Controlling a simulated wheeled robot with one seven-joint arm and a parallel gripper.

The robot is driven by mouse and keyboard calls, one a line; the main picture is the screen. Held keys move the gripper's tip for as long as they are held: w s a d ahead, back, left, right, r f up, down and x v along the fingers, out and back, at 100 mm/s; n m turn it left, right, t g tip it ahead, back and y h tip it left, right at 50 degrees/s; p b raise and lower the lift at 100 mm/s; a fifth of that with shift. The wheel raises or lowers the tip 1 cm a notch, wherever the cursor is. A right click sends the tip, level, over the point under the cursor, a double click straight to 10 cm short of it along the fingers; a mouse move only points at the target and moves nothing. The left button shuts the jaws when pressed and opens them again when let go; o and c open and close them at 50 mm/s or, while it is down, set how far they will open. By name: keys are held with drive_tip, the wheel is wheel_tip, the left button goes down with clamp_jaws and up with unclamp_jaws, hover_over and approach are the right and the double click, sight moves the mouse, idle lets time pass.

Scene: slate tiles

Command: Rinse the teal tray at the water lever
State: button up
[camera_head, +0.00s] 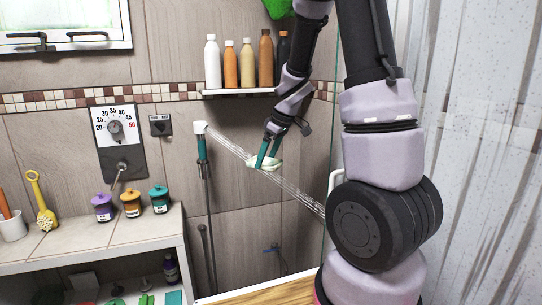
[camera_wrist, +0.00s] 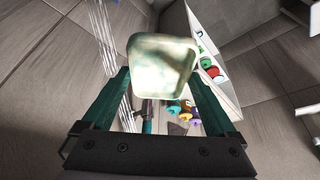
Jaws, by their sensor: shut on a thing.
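My gripper (camera_head: 267,158) is shut on a pale, whitish-green tray (camera_head: 262,165) in front of the tiled wall. In the wrist view, the tray (camera_wrist: 162,68) shows between the teal fingers of my gripper (camera_wrist: 160,85), with darker greenish patches on its face. Water (camera_head: 235,154) sprays from the white shower head (camera_head: 200,128) down to the right and crosses the tray in the head view. In the wrist view the streams (camera_wrist: 103,30) pass left of the tray; I cannot tell whether they touch it. The water lever (camera_head: 120,171) projects from the dial panel (camera_head: 121,143).
A wall shelf (camera_head: 238,93) holds several bottles above the spray. Purple, yellow and teal jars (camera_head: 132,204) stand on the tiled ledge (camera_head: 105,232) at left. A glass edge (camera_head: 330,130) and pale curtain (camera_head: 485,150) are at right.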

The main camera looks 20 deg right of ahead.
drive_tip(key=w+f, duration=0.2)
drive_tip(key=w, duration=0.8)
drive_tip(key=shift+w, duration=0.35)
drive_tip(key=shift+f, duration=0.1)
drive_tip(key=shift+d, duration=0.15)
idle(0.3)
drive_tip(key=shift+d, duration=0.45)
drive_tip(key=shift+a, duration=0.2)
drive_tip(key=shift+a, duration=0.4)
drive_tip(key=shift+d, duration=0.15)
drive_tip(key=shift+d, duration=0.45)
drive_tip(key=shift+s, duration=0.1)
